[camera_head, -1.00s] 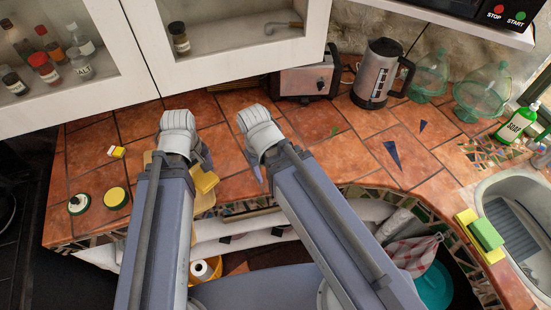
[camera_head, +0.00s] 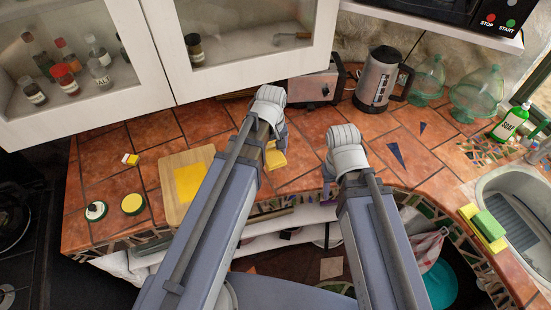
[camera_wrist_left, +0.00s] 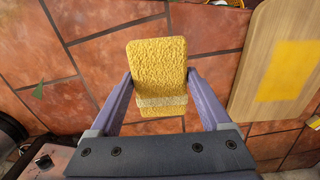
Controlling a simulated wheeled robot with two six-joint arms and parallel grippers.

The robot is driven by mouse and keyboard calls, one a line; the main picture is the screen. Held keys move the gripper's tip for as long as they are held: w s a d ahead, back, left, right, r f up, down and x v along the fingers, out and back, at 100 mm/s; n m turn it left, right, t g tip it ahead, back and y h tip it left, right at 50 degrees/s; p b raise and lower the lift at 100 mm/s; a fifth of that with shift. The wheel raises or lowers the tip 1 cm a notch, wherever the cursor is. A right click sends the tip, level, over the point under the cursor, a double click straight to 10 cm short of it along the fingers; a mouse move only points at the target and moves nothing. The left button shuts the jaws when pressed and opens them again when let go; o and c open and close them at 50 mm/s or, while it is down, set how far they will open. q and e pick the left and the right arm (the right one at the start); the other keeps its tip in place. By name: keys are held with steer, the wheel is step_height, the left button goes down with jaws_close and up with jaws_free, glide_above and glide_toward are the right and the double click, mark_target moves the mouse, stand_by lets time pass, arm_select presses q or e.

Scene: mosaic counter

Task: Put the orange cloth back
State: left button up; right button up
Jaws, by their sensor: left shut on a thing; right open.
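A yellow-orange folded cloth (camera_head: 275,159) with a pale woven band is between the fingers of my left gripper (camera_head: 277,147). In the left wrist view the cloth (camera_wrist_left: 158,70) stands out beyond the two fingertips, with counter tiles behind it; its height over them is hard to judge. My left gripper is shut on it, to the right of a wooden board (camera_head: 171,165). A flat yellow-orange square (camera_head: 188,183) lies on the board and also shows in the left wrist view (camera_wrist_left: 288,70). My right gripper (camera_head: 331,182) is open near the counter's front edge; its fingers are partly hidden.
A toaster (camera_head: 312,88) and a kettle (camera_head: 376,80) stand at the back, below the wall cabinets. Two round items (camera_head: 132,204) and a small yellow-white block (camera_head: 130,159) lie at the left. Sponges (camera_head: 488,225) lie beside the sink at the right. Tiles right of my right gripper are clear.

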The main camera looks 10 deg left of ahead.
arm_select(q)
steer(key=w, duration=0.1)
steer(key=w+a+r, duration=0.1)
steer(key=w, duration=0.2)
steer(key=shift+w+a+r+p, duration=0.2)
steer(key=shift+w+a+p, duration=0.05)
steer(key=shift+p, duration=0.1)
step_height(320, 180, down, 10)
steer(key=b, duration=1)
steer(key=shift+s+f, duration=0.1)
steer(key=shift+f, duration=0.1)
steer(key=shift+r, duration=0.15)
arm_select(e)
step_height(320, 180, down, 9)
steer(key=shift+r, duration=0.2)
arm_select(q)
steer(key=o, duration=1.1)
steer(key=shift+o, duration=0.2)
arm_select(e)
steer(key=shift+f, duration=0.2)
steer(key=shift+r, duration=0.15)
